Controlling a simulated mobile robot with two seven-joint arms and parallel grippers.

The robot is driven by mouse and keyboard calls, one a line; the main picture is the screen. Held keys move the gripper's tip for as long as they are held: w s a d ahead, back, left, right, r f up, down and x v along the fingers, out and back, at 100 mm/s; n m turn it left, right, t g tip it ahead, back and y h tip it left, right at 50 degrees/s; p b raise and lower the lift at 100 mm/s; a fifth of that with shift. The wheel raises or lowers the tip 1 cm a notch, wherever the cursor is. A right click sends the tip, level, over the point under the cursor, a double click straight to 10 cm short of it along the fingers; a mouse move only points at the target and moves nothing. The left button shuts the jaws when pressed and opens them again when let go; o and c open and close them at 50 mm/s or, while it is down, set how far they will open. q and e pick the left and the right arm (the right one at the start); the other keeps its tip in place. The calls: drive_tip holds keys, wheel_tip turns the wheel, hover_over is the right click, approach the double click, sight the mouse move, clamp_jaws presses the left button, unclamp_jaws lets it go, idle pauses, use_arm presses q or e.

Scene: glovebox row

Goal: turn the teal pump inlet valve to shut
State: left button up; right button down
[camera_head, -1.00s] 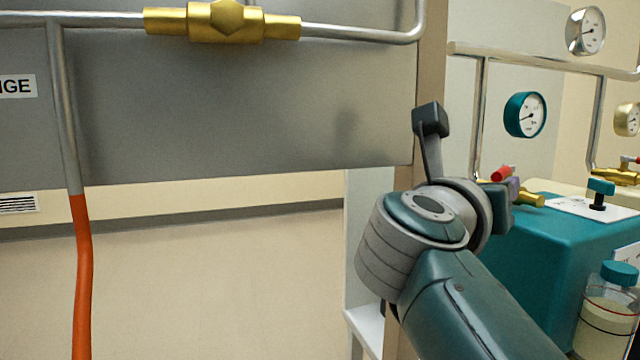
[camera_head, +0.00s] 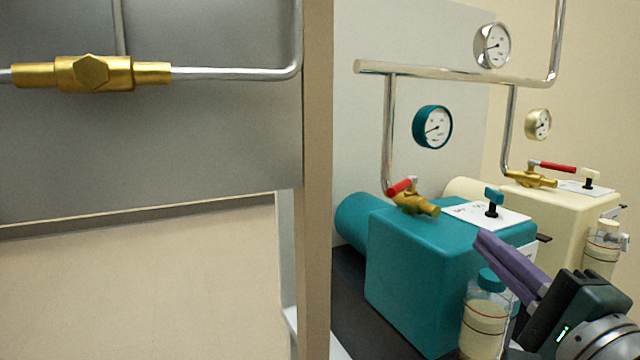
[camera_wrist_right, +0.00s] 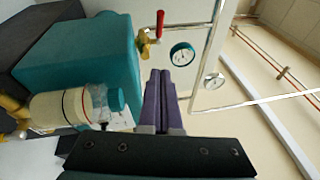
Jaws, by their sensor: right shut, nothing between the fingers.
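The teal pump (camera_head: 415,275) stands right of centre in the head view and fills the upper left of the right wrist view (camera_wrist_right: 85,55). Its brass inlet valve (camera_head: 415,203) sits on top at the foot of a steel pipe. The valve's short red handle (camera_head: 400,187) looks foreshortened in the head view; in the wrist view it shows as a red bar (camera_wrist_right: 160,24). My right gripper (camera_head: 483,240) has its purple fingers together with nothing between them. Its tips are in front of and right of the valve, apart from it. My left gripper is not in view.
A teal-rimmed gauge (camera_head: 433,127) hangs above the pump. A teal-capped bottle (camera_head: 485,318) stands before it, close to my right fingers. A black-stemmed teal knob (camera_head: 493,200) rises from the white label plate. A cream pump (camera_head: 565,215) is behind right. A tan post (camera_head: 316,180) stands left.

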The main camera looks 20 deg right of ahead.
approach(406, 188)
drive_tip(key=w+d, duration=0.1)
drive_tip(key=d, duration=0.2)
drive_tip(key=shift+w+d+n, duration=0.15)
drive_tip(key=shift+w+n, duration=0.15)
drive_tip(key=shift+w, duration=0.1)
drive_tip(key=w, duration=0.1)
drive_tip(key=w+a, duration=0.1)
drive_tip(key=w, duration=0.1)
drive_tip(key=shift+a+r, duration=0.3)
drive_tip(key=shift+r, duration=0.1)
drive_tip(key=shift+w+a, duration=0.25)
drive_tip(key=shift+w, duration=0.1)
